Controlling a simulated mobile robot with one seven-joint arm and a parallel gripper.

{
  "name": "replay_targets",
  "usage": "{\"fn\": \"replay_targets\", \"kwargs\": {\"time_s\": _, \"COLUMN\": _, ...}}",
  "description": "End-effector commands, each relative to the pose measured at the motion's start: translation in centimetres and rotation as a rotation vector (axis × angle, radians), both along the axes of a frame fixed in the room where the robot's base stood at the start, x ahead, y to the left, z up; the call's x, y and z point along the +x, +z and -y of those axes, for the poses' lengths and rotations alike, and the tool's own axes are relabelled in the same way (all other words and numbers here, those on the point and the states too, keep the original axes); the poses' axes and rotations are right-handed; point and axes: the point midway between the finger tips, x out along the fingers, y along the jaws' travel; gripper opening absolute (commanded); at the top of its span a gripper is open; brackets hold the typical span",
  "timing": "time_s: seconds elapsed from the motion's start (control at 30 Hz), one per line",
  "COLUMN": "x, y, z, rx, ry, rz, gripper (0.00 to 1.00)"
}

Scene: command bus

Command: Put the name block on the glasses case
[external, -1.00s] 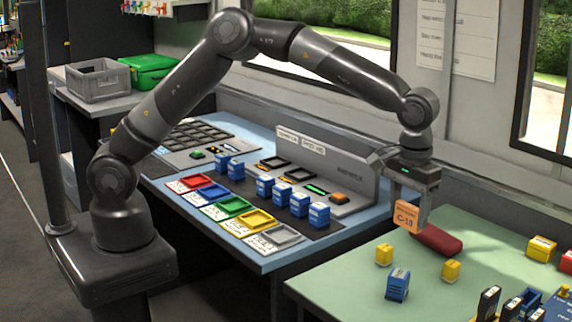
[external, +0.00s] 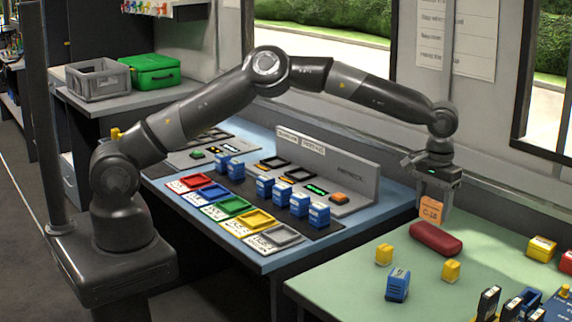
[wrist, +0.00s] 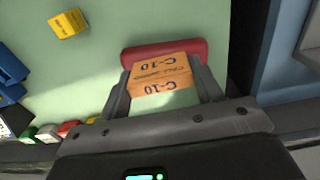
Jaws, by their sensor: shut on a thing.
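The name block is an orange block (external: 431,210) marked C-10. My gripper (external: 434,203) is shut on it, with one finger on each side in the wrist view (wrist: 163,85). The glasses case is a dark red rounded case (external: 436,240) lying on the green table. I cannot tell the gap between block and case.
Two small yellow blocks (external: 384,254) and a blue block (external: 397,285) stand on the green table (external: 335,285) in front of the case. More yellow and red blocks are at the right. The grey console panel (external: 350,180) stands to the left.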

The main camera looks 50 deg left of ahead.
Motion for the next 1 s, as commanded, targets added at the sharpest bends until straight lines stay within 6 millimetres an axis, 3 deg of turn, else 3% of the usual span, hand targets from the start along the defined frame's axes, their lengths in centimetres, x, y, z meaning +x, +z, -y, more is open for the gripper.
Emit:
{"fn": "replay_targets", "kwargs": {"time_s": 0.3, "x": 0.1, "y": -3.7, "z": -0.1, "rx": -0.001, "ry": 0.0, "rz": -0.003, "gripper": 0.37}}
{"fn": "replay_targets", "kwargs": {"time_s": 0.7, "x": 0.0, "y": -4.3, "z": 0.0, "rx": 0.0, "ry": 0.0, "rz": 0.0, "gripper": 0.37}}
{"fn": "replay_targets", "kwargs": {"time_s": 0.73, "x": 0.1, "y": -4.3, "z": 0.0, "rx": -0.001, "ry": 0.0, "rz": 0.0, "gripper": 0.62}}
{"fn": "replay_targets", "kwargs": {"time_s": 1.0, "x": 0.1, "y": -4.3, "z": 0.0, "rx": -0.001, "ry": 0.0, "rz": 0.0, "gripper": 0.81}}
